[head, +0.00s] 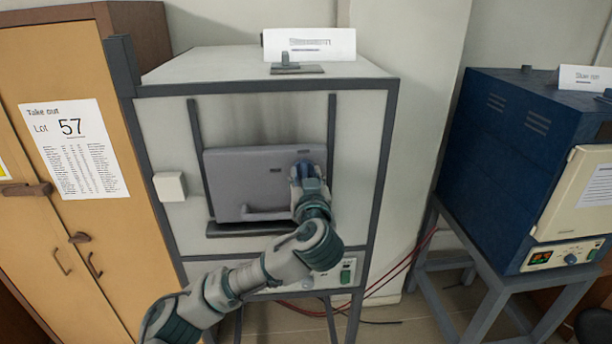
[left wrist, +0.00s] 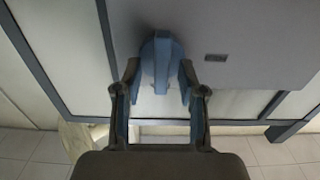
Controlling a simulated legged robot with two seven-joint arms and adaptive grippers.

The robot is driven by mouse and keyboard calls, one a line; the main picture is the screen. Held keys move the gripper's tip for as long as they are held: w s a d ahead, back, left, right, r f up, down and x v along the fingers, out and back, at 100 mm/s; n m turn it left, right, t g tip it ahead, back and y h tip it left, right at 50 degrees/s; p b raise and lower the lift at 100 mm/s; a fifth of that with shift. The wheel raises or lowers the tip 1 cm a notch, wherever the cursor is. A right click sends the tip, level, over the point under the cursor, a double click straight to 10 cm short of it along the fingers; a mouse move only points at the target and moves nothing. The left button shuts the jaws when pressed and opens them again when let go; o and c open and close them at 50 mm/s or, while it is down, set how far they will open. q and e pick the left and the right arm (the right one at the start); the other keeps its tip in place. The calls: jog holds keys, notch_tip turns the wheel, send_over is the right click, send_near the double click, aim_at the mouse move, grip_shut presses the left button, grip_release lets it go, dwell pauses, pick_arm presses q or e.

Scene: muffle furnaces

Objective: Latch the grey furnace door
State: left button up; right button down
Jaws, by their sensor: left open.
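The grey furnace (head: 165,120) stands in the middle of the head view, with its grey door (head: 245,175) between two dark upright rails. The door covers the front opening as far as I can see, and a bar handle (head: 262,214) runs along its lower part. My left gripper (head: 309,175) is at the door's right side and hides that edge. In the left wrist view, a blue latch knob (left wrist: 161,62) with a raised fin sits at the edge of the door (left wrist: 240,45). My left gripper (left wrist: 160,85) is open, its fingers on either side of the knob. Contact is unclear.
A tan cabinet (head: 60,230) stands close on the left. A blue furnace (head: 510,160) on a metal stand is at the right. A white sign (head: 309,44) stands on the grey furnace. Red cables (head: 400,270) trail between the stands.

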pick_arm(q)
grip_shut()
